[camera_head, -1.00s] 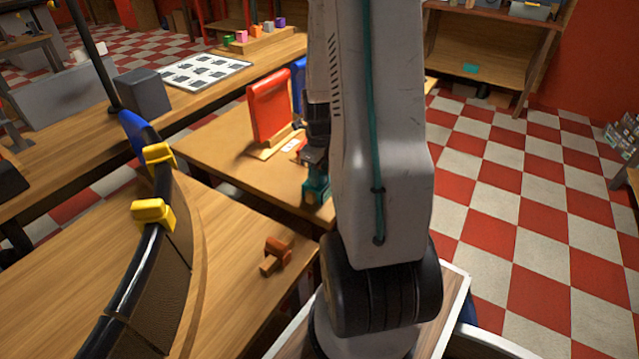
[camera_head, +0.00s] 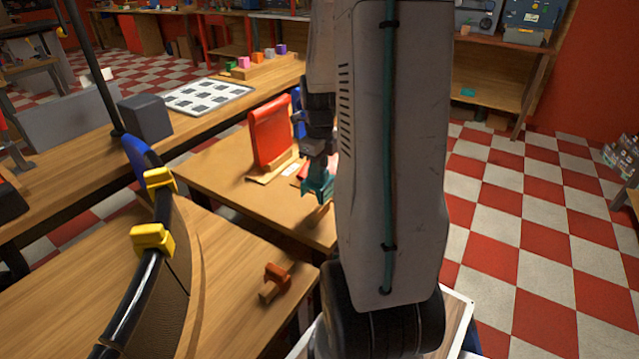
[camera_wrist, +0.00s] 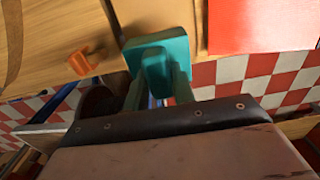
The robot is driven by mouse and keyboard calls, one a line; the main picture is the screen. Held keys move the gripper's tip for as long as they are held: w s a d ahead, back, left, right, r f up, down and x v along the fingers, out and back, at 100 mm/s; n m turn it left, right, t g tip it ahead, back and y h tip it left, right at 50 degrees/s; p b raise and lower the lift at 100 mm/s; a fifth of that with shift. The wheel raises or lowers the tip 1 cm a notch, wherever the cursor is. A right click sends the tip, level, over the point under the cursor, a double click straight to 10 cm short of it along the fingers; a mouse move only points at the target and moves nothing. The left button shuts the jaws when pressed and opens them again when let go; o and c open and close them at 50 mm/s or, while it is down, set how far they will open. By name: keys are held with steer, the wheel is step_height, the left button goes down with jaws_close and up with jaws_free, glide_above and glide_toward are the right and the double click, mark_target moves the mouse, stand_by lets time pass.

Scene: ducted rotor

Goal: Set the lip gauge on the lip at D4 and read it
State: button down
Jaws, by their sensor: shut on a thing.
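My gripper (camera_head: 318,178) is shut on a teal block-like thing, which I take to be the lip gauge (camera_wrist: 160,62). In the wrist view, my fingers (camera_wrist: 160,92) are on either side of it. The gripper is over the front right of the rear wooden table, well apart from the lip. The lip (camera_head: 133,295) is the black curved rim of the duct at the left, with two yellow clips (camera_head: 155,240) and a blue section (camera_head: 138,155) on it. I see no readable D4 mark. The gauge's reading face is not visible.
An orange-brown piece (camera_head: 275,281) lies on the near wooden table (camera_head: 235,265). A red upright panel (camera_head: 270,135) stands on the rear table (camera_head: 225,180) close behind my gripper. A grey block (camera_head: 146,117) stands on the bench behind. The checkered floor at the right is open.

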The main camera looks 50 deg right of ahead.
steer(key=shift+r, duration=2.8)
